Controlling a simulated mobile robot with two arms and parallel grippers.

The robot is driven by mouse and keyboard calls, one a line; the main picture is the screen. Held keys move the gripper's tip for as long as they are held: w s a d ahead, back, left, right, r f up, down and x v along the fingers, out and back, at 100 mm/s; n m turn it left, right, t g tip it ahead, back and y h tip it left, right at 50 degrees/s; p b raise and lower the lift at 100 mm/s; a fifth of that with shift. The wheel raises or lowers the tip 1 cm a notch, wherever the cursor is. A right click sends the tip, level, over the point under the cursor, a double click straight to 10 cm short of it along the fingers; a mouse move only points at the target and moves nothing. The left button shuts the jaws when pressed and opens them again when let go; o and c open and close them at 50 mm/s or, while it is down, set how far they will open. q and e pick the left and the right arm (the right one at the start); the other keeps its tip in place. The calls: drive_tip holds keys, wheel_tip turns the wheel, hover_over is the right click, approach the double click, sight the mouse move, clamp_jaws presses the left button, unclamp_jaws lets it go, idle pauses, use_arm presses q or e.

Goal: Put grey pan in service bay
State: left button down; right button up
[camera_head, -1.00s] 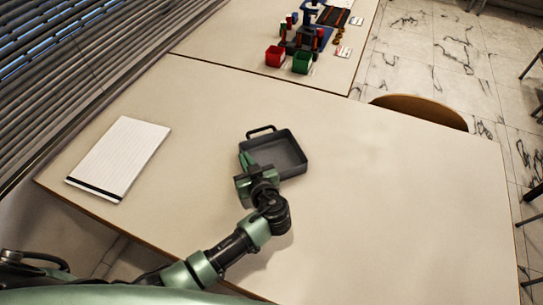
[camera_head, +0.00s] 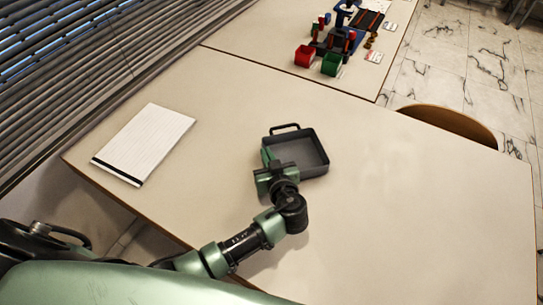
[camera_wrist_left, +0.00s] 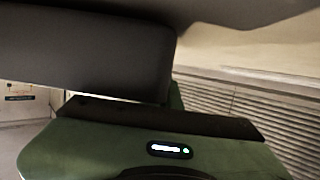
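The grey pan (camera_head: 312,150), a shallow rectangular tray with a loop handle at its far left, is over the near table, left of its middle. My left gripper (camera_head: 267,158) is at the pan's near left side, with a green finger along the left wall, and appears shut on that wall. In the left wrist view the pan's dark grey side (camera_wrist_left: 80,50) fills the upper left, right against the gripper. The fingertips are mostly hidden, and I cannot tell if the pan touches the table. My right gripper is not in view. No service bay is identifiable.
A lined notepad (camera_head: 145,143) lies left on the near table (camera_head: 400,210). The far table carries a red bin (camera_head: 304,56), a green bin (camera_head: 331,64) and a coloured rig (camera_head: 340,38). A chair back (camera_head: 450,124) stands at the right edge. The table's right side is clear.

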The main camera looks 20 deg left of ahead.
use_arm(q)
drive_tip(key=s+a+r+m+t+h+b, duration=0.1)
drive_tip(key=r+m+h, duration=0.5)
drive_tip(key=r, duration=2.4)
drive_tip(key=shift+s+r+m+t+h, duration=0.4)
drive_tip(key=shift+s+t+h, duration=0.3)
drive_tip(key=shift+s+h, duration=0.4)
drive_tip(key=shift+a, duration=0.1)
